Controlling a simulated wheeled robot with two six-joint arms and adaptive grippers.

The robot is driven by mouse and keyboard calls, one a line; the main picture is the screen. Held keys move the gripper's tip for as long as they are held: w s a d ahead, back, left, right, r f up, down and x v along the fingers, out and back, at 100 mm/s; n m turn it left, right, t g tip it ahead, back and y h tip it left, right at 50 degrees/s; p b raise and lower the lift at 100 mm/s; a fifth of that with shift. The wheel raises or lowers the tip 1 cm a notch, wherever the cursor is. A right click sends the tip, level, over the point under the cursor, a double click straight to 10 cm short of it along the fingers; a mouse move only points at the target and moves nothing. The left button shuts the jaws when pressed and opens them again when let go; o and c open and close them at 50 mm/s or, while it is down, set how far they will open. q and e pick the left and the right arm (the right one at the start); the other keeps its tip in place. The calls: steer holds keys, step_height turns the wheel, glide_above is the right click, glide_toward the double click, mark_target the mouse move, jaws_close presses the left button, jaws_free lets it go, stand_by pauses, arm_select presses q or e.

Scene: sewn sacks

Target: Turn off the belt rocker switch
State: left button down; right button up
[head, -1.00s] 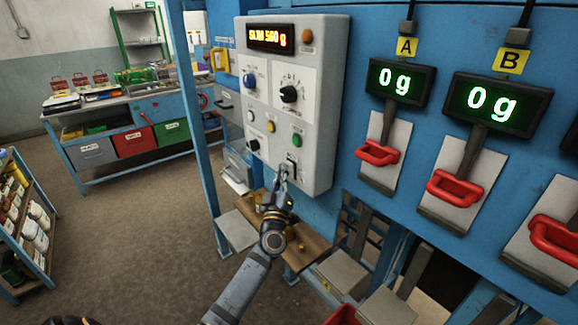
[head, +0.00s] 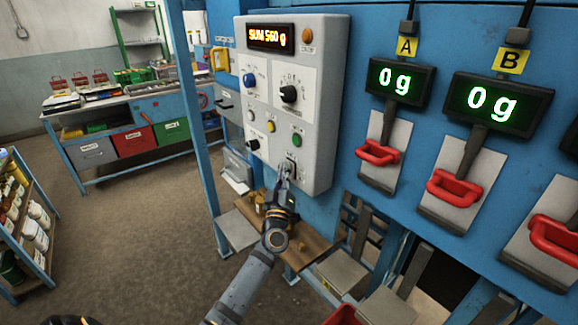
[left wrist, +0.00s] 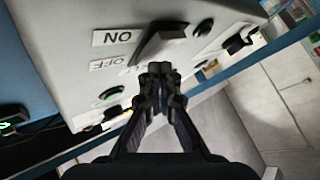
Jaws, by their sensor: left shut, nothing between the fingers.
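The rocker switch (left wrist: 164,44) is a dark block on the grey control panel (head: 318,130), beside an ON label (left wrist: 118,37) and an OFF label (left wrist: 106,64) in the left wrist view. I cannot tell for certain which side is pressed in. My left gripper (left wrist: 158,70) is shut and empty, its tips right by the switch's lower edge; whether they touch is unclear. My right gripper is not in view.
The panel also carries a display (head: 270,38) reading SUM 560 g, a black knob (head: 289,94), a blue knob (head: 249,80) and a green button (head: 297,140). Scales A (head: 400,82) and B (head: 492,102) hang at right. A wooden board (head: 305,245) lies below.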

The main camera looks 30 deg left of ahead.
arm_select(q)
steer(key=shift+s+a+p, duration=0.35)
steer(key=shift+s+p, duration=0.15)
steer(key=shift+s, duration=0.35)
steer(key=s, duration=0.1)
steer(key=s+a+p, duration=0.1)
steer(key=s, duration=0.1)
steer(key=s+p, duration=0.1)
steer(key=shift+s+a+f, duration=0.25)
steer(key=shift+a+f, duration=0.1)
steer(key=shift+a, duration=0.05)
